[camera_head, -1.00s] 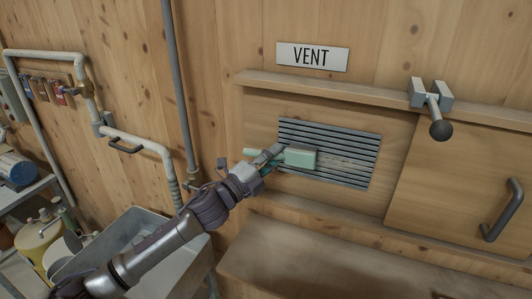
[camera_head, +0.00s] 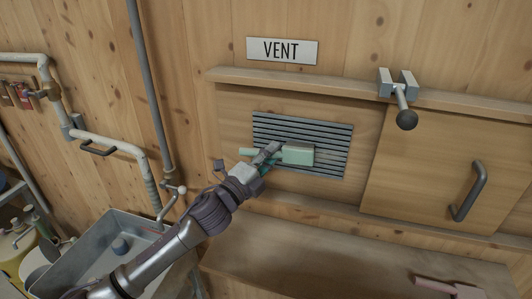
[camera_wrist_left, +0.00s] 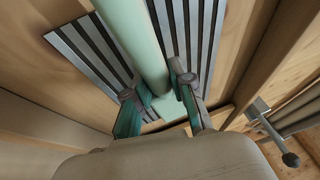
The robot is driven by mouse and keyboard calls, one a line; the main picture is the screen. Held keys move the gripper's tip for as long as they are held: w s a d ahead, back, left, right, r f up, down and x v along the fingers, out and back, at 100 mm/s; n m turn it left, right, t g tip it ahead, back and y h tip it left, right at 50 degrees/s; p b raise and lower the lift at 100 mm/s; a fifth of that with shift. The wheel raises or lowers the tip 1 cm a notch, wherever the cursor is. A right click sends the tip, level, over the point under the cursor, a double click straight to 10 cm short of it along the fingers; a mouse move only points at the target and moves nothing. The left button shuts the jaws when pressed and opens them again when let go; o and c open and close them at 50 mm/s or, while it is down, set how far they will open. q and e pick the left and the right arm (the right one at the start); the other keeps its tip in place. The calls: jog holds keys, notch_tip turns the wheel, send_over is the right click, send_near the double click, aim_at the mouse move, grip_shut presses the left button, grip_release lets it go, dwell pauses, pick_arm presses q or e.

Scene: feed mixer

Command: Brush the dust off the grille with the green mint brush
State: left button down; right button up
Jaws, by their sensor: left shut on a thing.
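The grille (camera_head: 335,139) is a grey slatted panel set in the wooden wall below the VENT sign; it also shows in the left wrist view (camera_wrist_left: 205,22). A pale dusty patch (camera_head: 325,158) shows on its slats just right of the brush. The mint green brush (camera_head: 298,154) lies in front of the grille's lower middle. My left gripper (camera_head: 268,156) is shut on its handle, which also shows in the left wrist view (camera_wrist_left: 140,40). Whether the bristles touch the slats cannot be told. My right gripper is out of view.
A wooden ledge (camera_head: 290,86) runs above the grille, with a grey latch with a dark knob (camera_head: 406,119) at right. A wooden panel with a handle (camera_head: 468,192) is beside it. A wooden trough (camera_head: 300,262) lies below, with a pink object (camera_head: 445,287). A metal sink (camera_head: 85,262) stands left.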

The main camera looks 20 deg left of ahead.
aim_at(289, 158)
pick_arm(q)
jog(key=shift+d, duration=5.3)
jog(key=shift+s+p, duration=0.75)
jog(key=shift+s, duration=2.2)
jog(key=s, duration=0.3)
